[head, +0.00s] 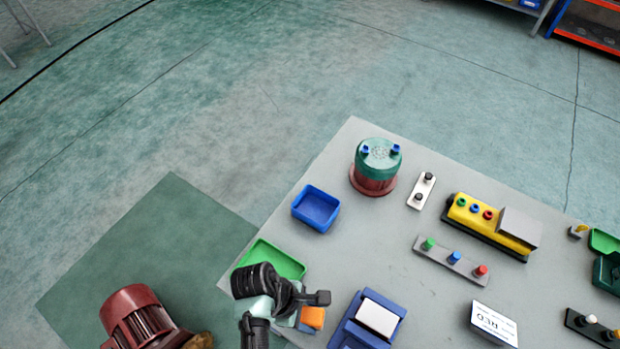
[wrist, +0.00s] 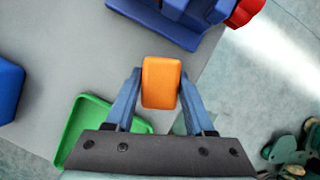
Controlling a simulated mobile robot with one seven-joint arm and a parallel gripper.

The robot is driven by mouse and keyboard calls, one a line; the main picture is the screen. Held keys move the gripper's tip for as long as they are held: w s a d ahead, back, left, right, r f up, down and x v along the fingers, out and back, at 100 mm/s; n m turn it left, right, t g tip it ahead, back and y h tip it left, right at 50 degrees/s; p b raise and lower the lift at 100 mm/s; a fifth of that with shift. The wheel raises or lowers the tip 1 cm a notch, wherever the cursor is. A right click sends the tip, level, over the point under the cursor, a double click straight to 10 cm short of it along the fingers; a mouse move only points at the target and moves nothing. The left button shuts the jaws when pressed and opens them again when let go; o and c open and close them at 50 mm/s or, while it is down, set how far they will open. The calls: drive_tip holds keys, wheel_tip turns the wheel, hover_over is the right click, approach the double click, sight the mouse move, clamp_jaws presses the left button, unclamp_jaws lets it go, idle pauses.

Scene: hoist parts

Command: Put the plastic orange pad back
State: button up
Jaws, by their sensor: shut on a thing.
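The orange pad (head: 312,318) shows at the near left edge of the grey table, beside my dark gripper (head: 309,308). In the wrist view the orange pad (wrist: 161,80) sits between the two blue-grey fingers of my gripper (wrist: 160,88), which is shut on its sides. The pad is over the grey tabletop; I cannot tell how high. A green tray (head: 272,258) lies at the table's left corner, partly hidden by my arm. It also shows below left of the pad in the wrist view (wrist: 74,132).
A blue bin (head: 316,208) stands beyond the green tray. A blue holder with a white top (head: 384,316) stands right of the pad. Behind are a green-and-red drum (head: 375,168), a yellow unit (head: 480,220) and button strips. A red motor (head: 135,318) is at lower left.

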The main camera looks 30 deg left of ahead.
sight(310, 318)
drive_tip(key=shift+f, duration=1.45)
drive_tip(key=shift+f, duration=0.15)
drive_tip(key=o, duration=1.3)
drive_tip(key=v, duration=1.2)
